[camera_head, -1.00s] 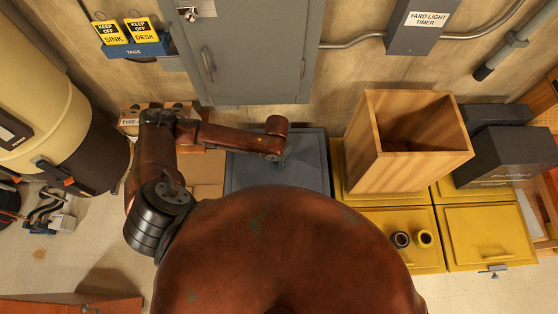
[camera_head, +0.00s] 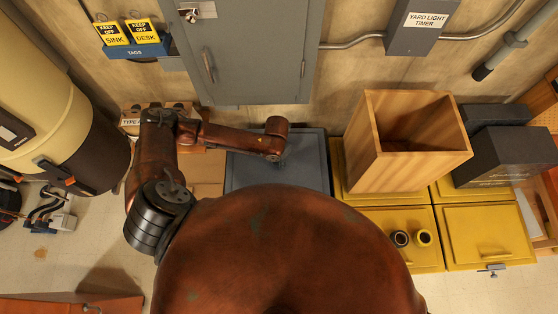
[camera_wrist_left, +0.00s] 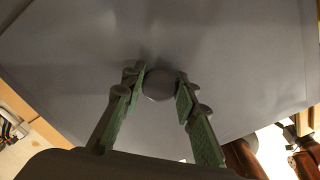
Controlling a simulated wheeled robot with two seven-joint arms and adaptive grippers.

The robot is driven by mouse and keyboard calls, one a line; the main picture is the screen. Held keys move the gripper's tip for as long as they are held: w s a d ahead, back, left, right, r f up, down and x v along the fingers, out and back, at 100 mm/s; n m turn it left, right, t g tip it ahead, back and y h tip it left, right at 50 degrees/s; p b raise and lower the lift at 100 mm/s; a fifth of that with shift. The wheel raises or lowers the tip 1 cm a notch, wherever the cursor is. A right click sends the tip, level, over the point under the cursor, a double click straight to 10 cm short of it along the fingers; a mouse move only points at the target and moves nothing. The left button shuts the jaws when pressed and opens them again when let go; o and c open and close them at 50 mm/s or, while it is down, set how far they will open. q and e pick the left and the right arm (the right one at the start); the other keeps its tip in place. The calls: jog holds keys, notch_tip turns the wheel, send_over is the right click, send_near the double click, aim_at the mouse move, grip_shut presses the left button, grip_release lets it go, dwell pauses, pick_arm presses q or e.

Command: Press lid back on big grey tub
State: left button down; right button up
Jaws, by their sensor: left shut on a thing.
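The big grey lid (camera_head: 309,165) shows in the head view as a flat blue-grey panel below the cabinet, partly hidden by my arm and body. Its flat top (camera_wrist_left: 230,60) fills most of the left wrist view, with a round grey knob (camera_wrist_left: 159,85) on it. My left gripper (camera_wrist_left: 160,88) has its green-padded fingers on both sides of the knob and is shut on it. In the head view the left gripper (camera_head: 281,160) is small and mostly covered by its own arm. The tub's walls are hidden, so I cannot tell how the lid sits on the rim. My right gripper is out of view.
A wooden bin (camera_head: 408,165) stands right of the lid on yellow cabinets (camera_head: 485,235). A cardboard box (camera_head: 207,172) is just left of it. The grey wall cabinet (camera_head: 255,55) rises behind. A cream-and-black drum (camera_head: 50,125) stands at far left.

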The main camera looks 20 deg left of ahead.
pick_arm(q)
jog(key=c, duration=1.5)
grip_release()
jog(key=shift+c, duration=0.2)
jog(key=shift+o, duration=0.5)
jog(key=o, duration=0.5)
jog(key=shift+s, duration=0.1)
